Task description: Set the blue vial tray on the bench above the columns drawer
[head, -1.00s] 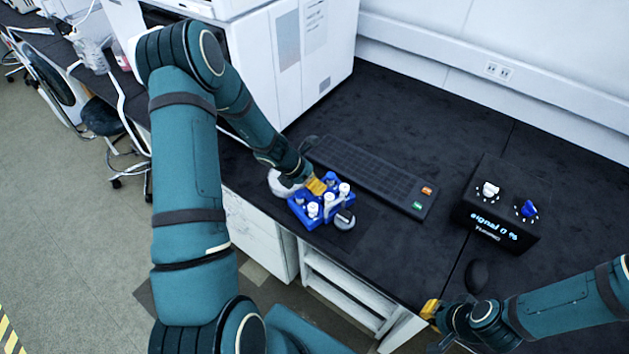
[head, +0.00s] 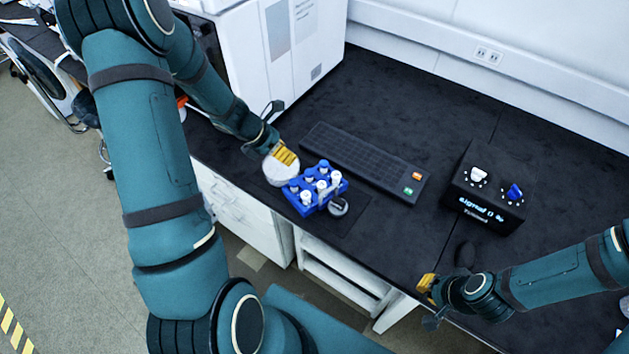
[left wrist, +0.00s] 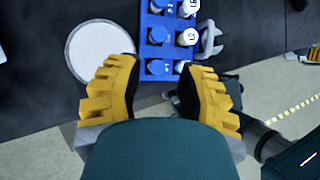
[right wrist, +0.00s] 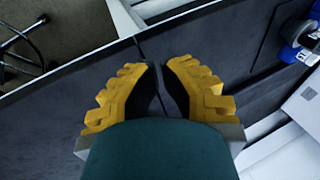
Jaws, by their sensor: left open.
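The blue vial tray (head: 319,207) stands on the black bench near its front edge, with several blue- and white-capped vials in it. It also shows at the top of the left wrist view (left wrist: 157,53). My left gripper (head: 284,157) is open and empty. My right gripper (head: 428,289) is over the bench's front edge at the right, far from the tray. In the right wrist view its fingertips (right wrist: 160,66) are close together with nothing visible between them.
A black signal box (head: 490,190) stands at the right. White drawers (head: 240,210) and an open shelf are below the bench. Bare bench lies between keyboard and box.

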